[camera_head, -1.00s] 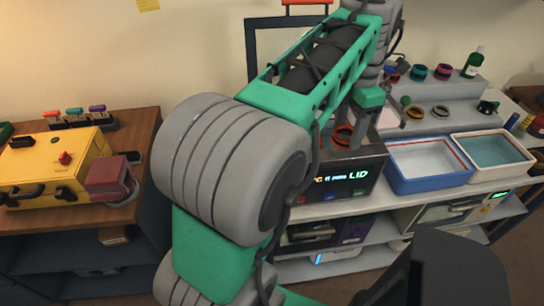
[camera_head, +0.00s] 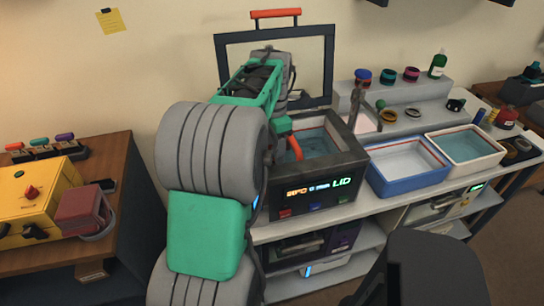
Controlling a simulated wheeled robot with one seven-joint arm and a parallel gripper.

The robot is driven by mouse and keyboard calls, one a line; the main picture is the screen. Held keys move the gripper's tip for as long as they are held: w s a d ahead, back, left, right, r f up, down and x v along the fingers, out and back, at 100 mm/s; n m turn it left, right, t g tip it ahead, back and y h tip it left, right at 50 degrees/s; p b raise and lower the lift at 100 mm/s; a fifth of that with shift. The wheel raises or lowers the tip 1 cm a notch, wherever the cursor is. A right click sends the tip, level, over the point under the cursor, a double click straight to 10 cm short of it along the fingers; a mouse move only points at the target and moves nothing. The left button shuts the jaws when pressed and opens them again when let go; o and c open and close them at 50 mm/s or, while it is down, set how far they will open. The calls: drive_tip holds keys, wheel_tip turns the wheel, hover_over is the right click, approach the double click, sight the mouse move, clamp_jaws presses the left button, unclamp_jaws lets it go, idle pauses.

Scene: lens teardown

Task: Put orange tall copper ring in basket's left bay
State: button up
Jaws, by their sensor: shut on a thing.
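An orange ring (camera_head: 294,148) shows as a narrow upright arc at the left end of the open tank. My gripper (camera_head: 282,147) is shut on it. My arm hides most of the gripper and part of the ring. The tank (camera_head: 338,162) has a dark rim, bluish liquid inside and a lit front panel reading "LID". I cannot make out a basket or its bays clearly; my arm covers the tank's left side.
A dark frame with an orange handle (camera_head: 276,13) stands upright behind the tank. A blue-rimmed tray (camera_head: 408,187) and a white tray of liquid (camera_head: 497,158) stand to the right. Coloured rings and a green bottle (camera_head: 437,64) stand on the grey steps behind.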

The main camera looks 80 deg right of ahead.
drive_tip(key=shift+w+d+f, duration=0.1)
drive_tip(key=shift+w+f, duration=0.05)
drive_tip(key=shift+f, duration=0.8)
drive_tip(key=shift+w+f, duration=0.1)
drive_tip(key=shift+f, duration=0.8)
drive_tip(key=shift+f, duration=0.1)
drive_tip(key=o, duration=1.6)
